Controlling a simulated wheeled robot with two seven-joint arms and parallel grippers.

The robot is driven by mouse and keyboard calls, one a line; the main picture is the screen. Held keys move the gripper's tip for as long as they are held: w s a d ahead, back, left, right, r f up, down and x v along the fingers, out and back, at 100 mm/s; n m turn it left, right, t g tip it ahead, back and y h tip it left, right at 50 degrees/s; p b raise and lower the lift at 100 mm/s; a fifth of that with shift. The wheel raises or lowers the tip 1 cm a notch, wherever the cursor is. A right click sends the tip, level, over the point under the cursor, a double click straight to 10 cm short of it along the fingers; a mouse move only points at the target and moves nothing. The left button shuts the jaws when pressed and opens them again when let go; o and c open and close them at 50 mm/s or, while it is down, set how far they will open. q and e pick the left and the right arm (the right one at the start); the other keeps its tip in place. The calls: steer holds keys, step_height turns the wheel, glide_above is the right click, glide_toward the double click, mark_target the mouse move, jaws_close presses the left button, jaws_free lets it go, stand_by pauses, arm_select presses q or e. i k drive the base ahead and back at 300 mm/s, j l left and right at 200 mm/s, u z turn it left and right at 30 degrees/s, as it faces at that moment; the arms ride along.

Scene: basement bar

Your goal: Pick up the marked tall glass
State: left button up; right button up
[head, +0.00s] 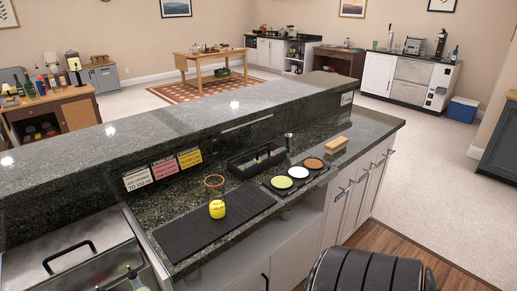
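I cannot make out a tall glass for certain. On the dark ribbed bar mat (182,240) stands a small yellow object (217,209) with faint lettering. Just behind it, an orange-brown ring (214,181) shows, possibly the rim or marking of a clear vessel; it is too small to tell. Neither of my grippers shows in the head view, so their distance from these things cannot be seen.
A black caddy (256,161), a tray with green, white and orange rounds (283,182) and a wooden brush (336,145) occupy the counter right of the mat. The raised stone ledge (180,127) runs behind. A steel lidded unit (70,262) is at lower left.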

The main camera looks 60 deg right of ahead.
mark_target(215, 190)
steer(key=z, duration=1.5)
steer(key=i+l+u, duration=0.15)
steer(key=l+u, duration=0.15)
steer(key=u, duration=0.15)
steer(key=l+u, duration=0.4)
steer(key=i+l+u, duration=0.1)
steer(key=l+u, duration=0.2)
steer(key=u, duration=0.15)
